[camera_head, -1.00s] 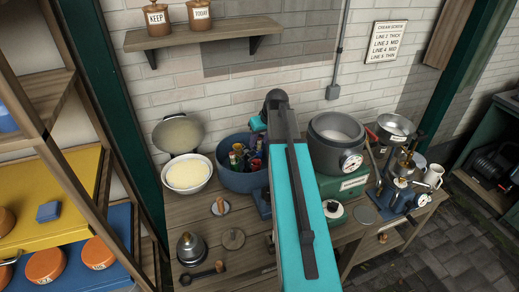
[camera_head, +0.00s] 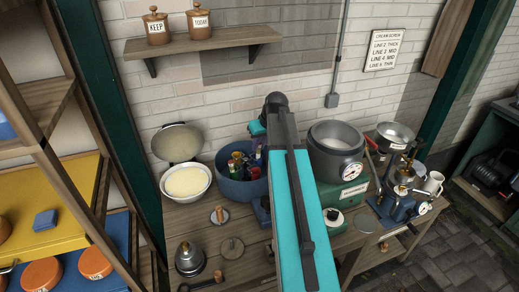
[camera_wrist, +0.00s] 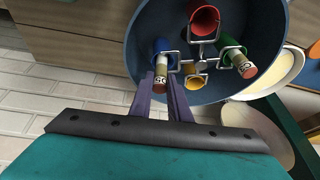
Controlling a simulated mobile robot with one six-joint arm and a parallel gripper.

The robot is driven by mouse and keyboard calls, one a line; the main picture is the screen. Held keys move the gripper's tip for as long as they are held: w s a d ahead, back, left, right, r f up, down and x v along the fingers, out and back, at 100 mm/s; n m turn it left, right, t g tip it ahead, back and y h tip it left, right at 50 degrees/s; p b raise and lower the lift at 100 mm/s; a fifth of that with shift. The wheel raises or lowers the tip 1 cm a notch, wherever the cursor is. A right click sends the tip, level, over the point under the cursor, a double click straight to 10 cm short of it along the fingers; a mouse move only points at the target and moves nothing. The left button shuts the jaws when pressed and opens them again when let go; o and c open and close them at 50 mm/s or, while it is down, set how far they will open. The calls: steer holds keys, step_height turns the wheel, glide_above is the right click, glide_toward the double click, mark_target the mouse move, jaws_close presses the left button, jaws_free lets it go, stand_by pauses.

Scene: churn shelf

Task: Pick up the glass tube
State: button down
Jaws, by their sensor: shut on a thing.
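A glass tube (camera_wrist: 160,80) with a pale label and brownish end stands at the blue sleeve of a wire rack inside a blue tub (camera_head: 238,188). In the wrist view my gripper (camera_wrist: 161,85) has its two purple fingers on either side of this tube, shut on it. A second labelled tube (camera_wrist: 244,67) stands at the green sleeve. The red sleeve (camera_wrist: 204,20) and yellow sleeve (camera_wrist: 195,84) show no clear label.
A white bowl of pale yellow contents (camera_head: 186,181) stands left of the tub. A grey pot (camera_head: 336,135) on a green base stands to the right. A wall shelf (camera_head: 200,46) is above.

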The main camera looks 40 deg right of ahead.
steer(key=shift+r+b, duration=1.25)
steer(key=shift+r, duration=2.85)
steer(key=shift+s, duration=0.1)
